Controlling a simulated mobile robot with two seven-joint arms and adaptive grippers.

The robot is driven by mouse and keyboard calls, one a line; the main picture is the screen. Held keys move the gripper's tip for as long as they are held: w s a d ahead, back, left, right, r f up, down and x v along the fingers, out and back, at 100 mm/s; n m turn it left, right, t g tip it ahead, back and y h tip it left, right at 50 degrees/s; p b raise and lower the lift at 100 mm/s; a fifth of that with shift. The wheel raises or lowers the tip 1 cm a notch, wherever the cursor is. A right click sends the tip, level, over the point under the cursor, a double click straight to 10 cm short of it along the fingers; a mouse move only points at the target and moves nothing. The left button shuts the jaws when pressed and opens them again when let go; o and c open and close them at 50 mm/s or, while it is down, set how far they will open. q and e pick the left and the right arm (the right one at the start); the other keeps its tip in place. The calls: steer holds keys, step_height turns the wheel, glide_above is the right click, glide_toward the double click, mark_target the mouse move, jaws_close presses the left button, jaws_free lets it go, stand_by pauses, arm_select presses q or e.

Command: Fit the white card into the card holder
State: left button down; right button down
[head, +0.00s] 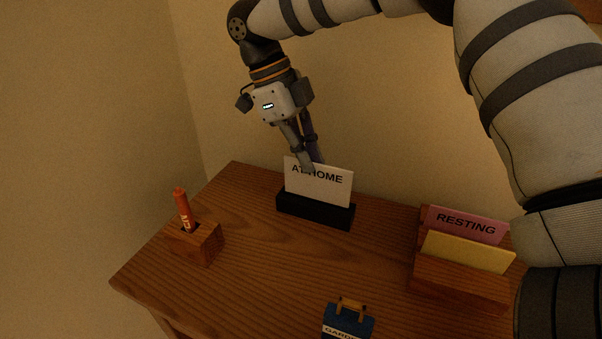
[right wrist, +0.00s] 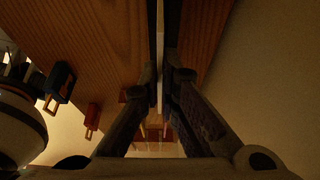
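The white card (head: 319,186), lettered "AT HOME", stands upright at the black card holder (head: 315,211) near the back of the desk. Its lower edge is hidden behind the holder's front wall, so I cannot see how deep it sits. My right gripper (head: 311,167) reaches down over the card's top edge, one finger in front and one behind. In the right wrist view the card (right wrist: 160,85) shows edge-on, closely pinched between the fingertips. My left gripper is not in view.
On the wooden desk (head: 255,262), a wooden block (head: 196,244) holding an orange stick (head: 183,208) stands left. A wooden holder (head: 460,284) with a pink card (head: 467,225) and a yellow card (head: 467,252) stands right. A blue tagged object (head: 347,321) lies in front. The middle is clear.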

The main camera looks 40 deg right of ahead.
steer(key=f, duration=0.3)
steer(key=shift+w+d+f, duration=0.2)
steer(key=shift+w+f, duration=0.05)
steer(key=shift+f, duration=0.1)
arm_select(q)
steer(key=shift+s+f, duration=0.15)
arm_select(e)
steer(key=shift+r, duration=0.1)
steer(key=c, duration=1.8)
jaws_free()
steer(key=shift+f, duration=0.2)
